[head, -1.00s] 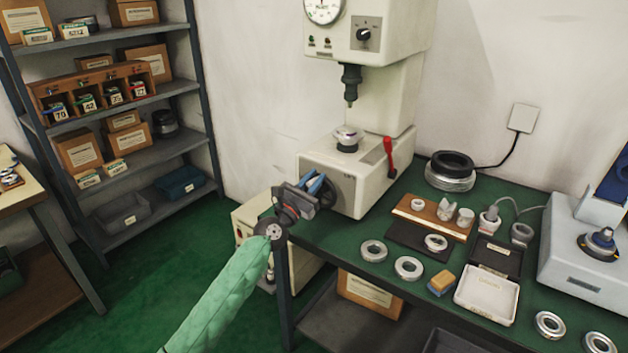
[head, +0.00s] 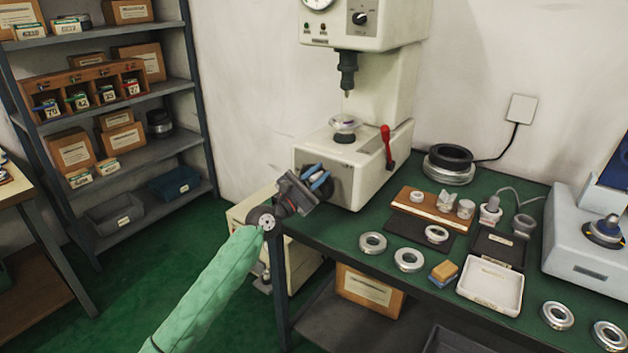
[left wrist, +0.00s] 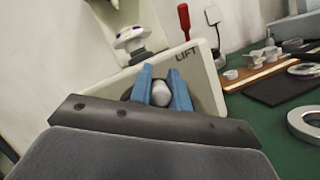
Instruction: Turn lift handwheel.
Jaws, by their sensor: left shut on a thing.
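The lift handwheel is a dark disc on the front of the cream bench press (head: 372,178), mostly hidden behind my left gripper (head: 319,178) in the head view. In the left wrist view, the handwheel (left wrist: 127,95) shows as a dark edge behind the blue fingers, below the word LIFT. My left gripper (left wrist: 163,90) is shut on the wheel's rounded grey knob (left wrist: 161,95), with one finger on each side of it. My right gripper is in neither view.
A red-handled lever (head: 387,145) stands on the press's right side. A ring (head: 343,123) sits on its pedestal under the spindle. Loose rings (head: 372,243), a wooden block (head: 432,205) and a white tray (head: 490,285) lie on the green bench to the right.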

